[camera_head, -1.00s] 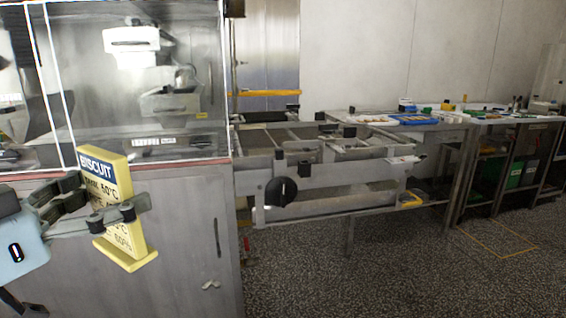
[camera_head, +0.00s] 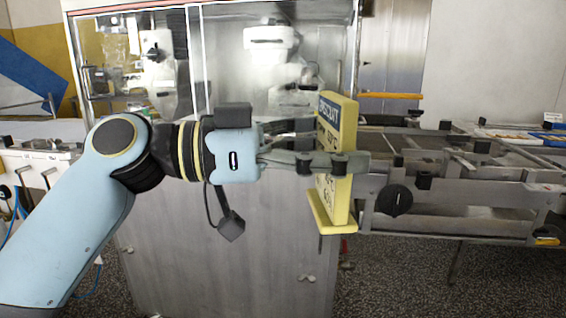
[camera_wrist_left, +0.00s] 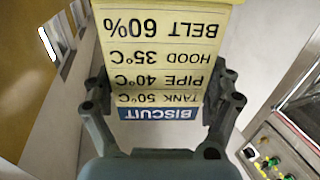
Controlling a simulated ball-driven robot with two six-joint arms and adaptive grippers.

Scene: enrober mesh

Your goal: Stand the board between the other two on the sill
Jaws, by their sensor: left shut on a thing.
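The board is a yellow slab with a blue BISCUIT heading and a yellow foot (camera_head: 336,200). It stands upright in the air, in front of the steel cabinet's right edge in the head view. My left gripper (camera_head: 345,153) is shut on it, its fingers around the upper middle part. In the left wrist view the board (camera_wrist_left: 165,45) appears upside down, reading BISCUIT, TANK, PIPE, HOOD and BELT, between the fingers of my left gripper (camera_wrist_left: 160,98). The other two boards and the sill cannot be made out. My right gripper is not in view.
Behind the board stands a steel cabinet (camera_head: 230,265) with a clear glazed upper part. To the right is a conveyor frame with a black handwheel (camera_head: 394,200). A panel with green knobs (camera_wrist_left: 270,160) shows in the left wrist view. Speckled floor shows at lower right.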

